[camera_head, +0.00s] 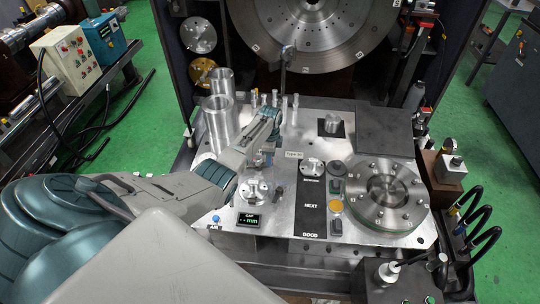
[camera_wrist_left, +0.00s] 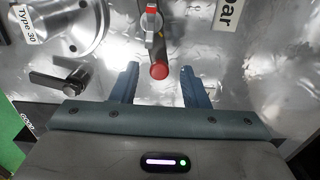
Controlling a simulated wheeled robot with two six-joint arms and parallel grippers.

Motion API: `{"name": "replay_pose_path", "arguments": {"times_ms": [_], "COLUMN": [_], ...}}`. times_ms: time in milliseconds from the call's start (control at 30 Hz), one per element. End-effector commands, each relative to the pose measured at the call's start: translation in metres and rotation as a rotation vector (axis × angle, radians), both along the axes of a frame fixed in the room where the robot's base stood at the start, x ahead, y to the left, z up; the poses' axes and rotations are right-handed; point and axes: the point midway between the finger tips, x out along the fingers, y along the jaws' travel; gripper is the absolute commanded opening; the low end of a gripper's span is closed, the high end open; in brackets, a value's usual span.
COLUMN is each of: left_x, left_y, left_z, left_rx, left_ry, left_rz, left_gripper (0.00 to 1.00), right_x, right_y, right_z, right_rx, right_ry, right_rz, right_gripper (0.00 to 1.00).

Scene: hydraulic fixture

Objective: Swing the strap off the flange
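My left gripper (camera_head: 268,128) reaches in from the left over the metal fixture plate (camera_head: 225,235). A slim grey bar with a dark handle and a red knob (camera_wrist_left: 159,70) stands just ahead, the knob in line with the gap. I cannot tell for sure that this bar is the strap. A small round flange (camera_wrist_left: 75,25) with a "Type 30" label lies to its left, beside a black lever (camera_wrist_left: 72,82). My right gripper is not in view.
A large bolted disc (camera_head: 385,190) sits at the plate's right. Metal cylinders (camera_head: 218,120) stand at the back left and several small pins (camera_head: 275,98) behind the gripper. A small gap display (camera_head: 249,220) is at the front. A dark flat block (camera_head: 384,130) lies at the back right.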

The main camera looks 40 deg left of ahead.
Motion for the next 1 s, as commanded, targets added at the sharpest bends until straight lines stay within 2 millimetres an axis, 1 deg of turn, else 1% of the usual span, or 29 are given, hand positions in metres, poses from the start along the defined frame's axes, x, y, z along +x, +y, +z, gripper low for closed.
{"name": "replay_pose_path", "arguments": {"times_ms": [233, 367, 467, 700, 800, 900, 1000], "left_x": [0.000, 0.000, 0.000, 0.001, 0.001, 0.000, 0.000], "left_y": [0.000, 0.001, 0.000, 0.001, 0.001, 0.000, 0.000], "left_z": [0.001, 0.012, 0.028, 0.074, 0.090, 0.100, 0.106], "left_rx": [0.000, 0.000, 0.001, 0.001, 0.001, 0.000, 0.000], "left_ry": [0.001, -0.001, -0.003, -0.003, -0.003, -0.002, 0.000], "left_rz": [0.000, 0.000, -0.001, -0.001, 0.000, 0.000, 0.000], "left_gripper": [0.41, 0.41, 0.41, 0.41, 0.41, 0.41, 0.41], "right_x": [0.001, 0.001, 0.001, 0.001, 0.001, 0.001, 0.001], "right_y": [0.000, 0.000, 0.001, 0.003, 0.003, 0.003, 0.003], "right_z": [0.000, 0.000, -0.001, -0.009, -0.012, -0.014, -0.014], "right_rx": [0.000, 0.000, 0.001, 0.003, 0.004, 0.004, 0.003], "right_ry": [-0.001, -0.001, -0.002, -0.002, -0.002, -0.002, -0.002], "right_rz": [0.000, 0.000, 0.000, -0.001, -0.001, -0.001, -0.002], "right_gripper": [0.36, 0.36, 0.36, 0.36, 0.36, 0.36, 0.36]}}
